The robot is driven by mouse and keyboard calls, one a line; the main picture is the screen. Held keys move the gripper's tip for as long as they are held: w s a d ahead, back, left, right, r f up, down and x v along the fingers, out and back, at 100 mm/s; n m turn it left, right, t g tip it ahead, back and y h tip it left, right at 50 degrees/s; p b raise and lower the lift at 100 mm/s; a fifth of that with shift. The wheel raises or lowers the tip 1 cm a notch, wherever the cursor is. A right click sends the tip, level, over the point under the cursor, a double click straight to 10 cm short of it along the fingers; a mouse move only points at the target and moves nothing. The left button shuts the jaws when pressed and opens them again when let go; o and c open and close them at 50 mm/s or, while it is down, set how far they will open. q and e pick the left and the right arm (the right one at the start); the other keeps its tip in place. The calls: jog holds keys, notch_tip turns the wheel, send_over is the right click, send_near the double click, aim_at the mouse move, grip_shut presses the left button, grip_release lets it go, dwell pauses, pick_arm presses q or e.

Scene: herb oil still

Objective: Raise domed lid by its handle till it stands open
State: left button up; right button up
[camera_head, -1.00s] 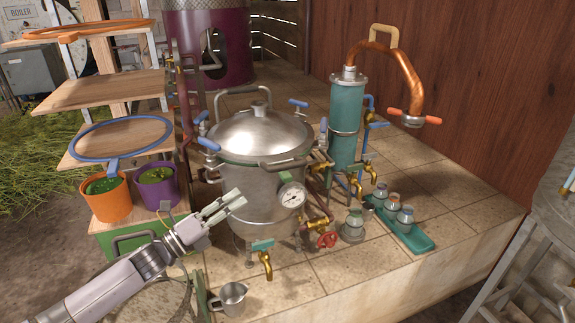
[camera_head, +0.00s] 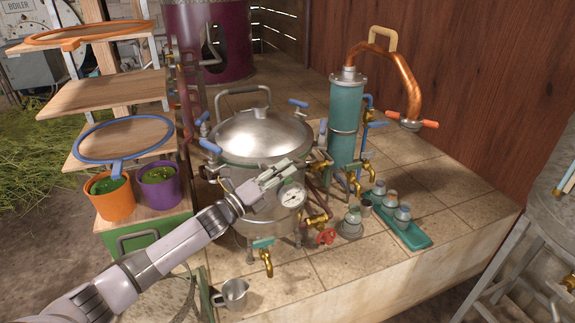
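The domed metal lid (camera_head: 262,133) lies closed on the steel pot (camera_head: 262,217) in the head view. Its front handle is mostly hidden behind my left gripper. A tall hoop handle (camera_head: 243,91) stands at the lid's back edge. My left gripper (camera_head: 288,168) is at the lid's front rim, just above the pressure gauge (camera_head: 292,196). Its two fingers look apart, pointing right and away. I cannot tell whether the handle is between them or whether they touch it. My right gripper is not in view.
Blue-handled clamps (camera_head: 211,146) ring the lid. A teal column (camera_head: 346,120) with a copper pipe (camera_head: 404,75) stands right of the pot. A green tray (camera_head: 413,237) with jars and a metal jug (camera_head: 233,293) are on the tiles. Shelves with pots (camera_head: 108,199) stand left.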

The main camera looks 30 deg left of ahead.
pick_arm(q)
jog(key=shift+x, duration=0.9)
grip_shut()
